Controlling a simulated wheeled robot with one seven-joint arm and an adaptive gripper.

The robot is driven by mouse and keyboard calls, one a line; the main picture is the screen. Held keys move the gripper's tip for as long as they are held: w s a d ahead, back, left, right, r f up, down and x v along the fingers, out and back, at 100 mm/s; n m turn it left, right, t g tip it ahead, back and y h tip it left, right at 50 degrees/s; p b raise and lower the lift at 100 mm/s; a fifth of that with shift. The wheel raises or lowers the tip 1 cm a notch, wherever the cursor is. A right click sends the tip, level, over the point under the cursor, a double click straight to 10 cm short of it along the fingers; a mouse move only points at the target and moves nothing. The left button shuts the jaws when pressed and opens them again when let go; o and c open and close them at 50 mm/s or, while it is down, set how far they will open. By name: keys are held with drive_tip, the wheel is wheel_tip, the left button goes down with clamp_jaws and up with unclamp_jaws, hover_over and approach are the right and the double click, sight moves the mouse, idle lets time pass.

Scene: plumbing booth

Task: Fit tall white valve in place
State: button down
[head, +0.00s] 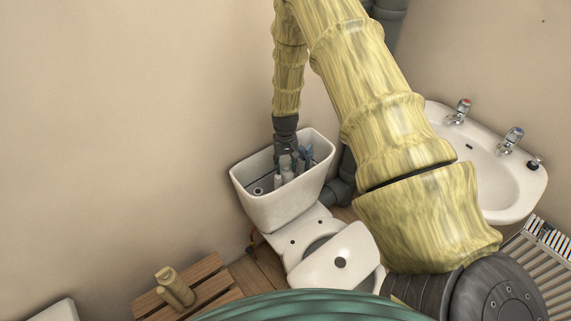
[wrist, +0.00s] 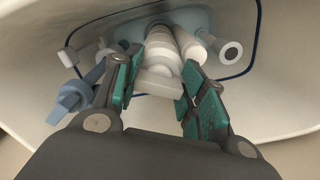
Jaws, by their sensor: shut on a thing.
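The tall white valve (wrist: 162,48) is a ribbed white cylinder with a blocky part at its near end. It is between the green-padded fingers of my gripper (wrist: 157,84) in the wrist view. My gripper (head: 286,152) points down into the open white cistern (head: 272,212) in the head view, shut on the valve. The valve's lower end is inside the cistern; I cannot tell whether it touches the floor or sits in a hole. A blue-grey valve (wrist: 76,96) stands at the left in the wrist view, close beside the left finger.
A short white tube (wrist: 230,53) is at the right inside the cistern. A dark blue line runs around the inside. The cistern walls are close around my gripper. The toilet bowl (head: 311,228), basin (head: 510,190) and wooden slatted stool (head: 205,278) stand nearby.

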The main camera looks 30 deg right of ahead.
drive_tip(key=shift+f, duration=0.1)
idle(0.6)
drive_tip(key=c, duration=0.8)
unclamp_jaws()
drive_tip(key=shift+o, duration=0.2)
wheel_tip(320, 180, up, 12)
idle(0.4)
